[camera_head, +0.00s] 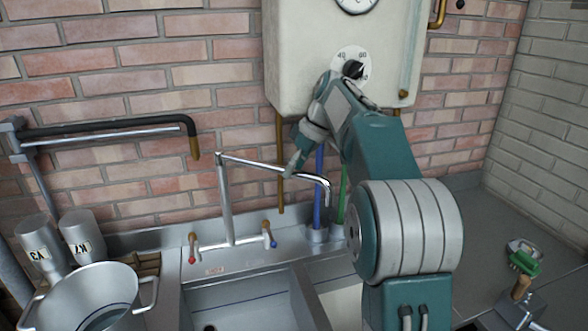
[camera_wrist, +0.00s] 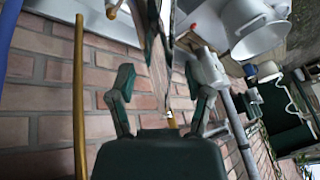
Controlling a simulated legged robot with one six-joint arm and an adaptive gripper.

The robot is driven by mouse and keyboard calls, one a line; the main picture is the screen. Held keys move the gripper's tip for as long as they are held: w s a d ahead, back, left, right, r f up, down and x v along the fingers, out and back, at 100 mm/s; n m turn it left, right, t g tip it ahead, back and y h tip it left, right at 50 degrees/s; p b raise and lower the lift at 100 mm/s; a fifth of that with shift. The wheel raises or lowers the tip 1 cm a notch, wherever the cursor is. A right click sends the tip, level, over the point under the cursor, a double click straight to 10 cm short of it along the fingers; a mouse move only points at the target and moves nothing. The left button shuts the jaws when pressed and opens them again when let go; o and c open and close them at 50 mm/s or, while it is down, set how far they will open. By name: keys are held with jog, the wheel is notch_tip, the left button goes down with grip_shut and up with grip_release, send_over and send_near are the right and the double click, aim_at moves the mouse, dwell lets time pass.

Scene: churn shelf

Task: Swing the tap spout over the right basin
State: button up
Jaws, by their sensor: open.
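The chrome tap has an upright pipe (camera_head: 225,205) and a long spout (camera_head: 255,164) that reaches to the right and hooks down at its end. The spout's tip hangs near the line between the left basin (camera_head: 245,295) and the right basin (camera_head: 343,300); I cannot tell exactly which it is above. My gripper (camera_head: 295,160) is beside the spout's outer half, close to it or touching. In the wrist view my gripper (camera_wrist: 160,85) has its fingers apart, with a shiny strip, apparently the spout, showing between them. My arm hides part of the right basin.
A beige water heater (camera_head: 300,55) hangs above. Blue (camera_head: 318,190) and green (camera_head: 341,195) handles stand behind the spout. A large metal pot (camera_head: 88,290) and two canisters (camera_head: 82,238) are at left. A green brush (camera_head: 523,261) lies on the right counter.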

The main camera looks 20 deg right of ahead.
jog(key=shift+r, duration=0.1)
jog(key=v, duration=1.1)
jog(key=shift+d+r, duration=0.25)
jog(key=shift+c, duration=0.3)
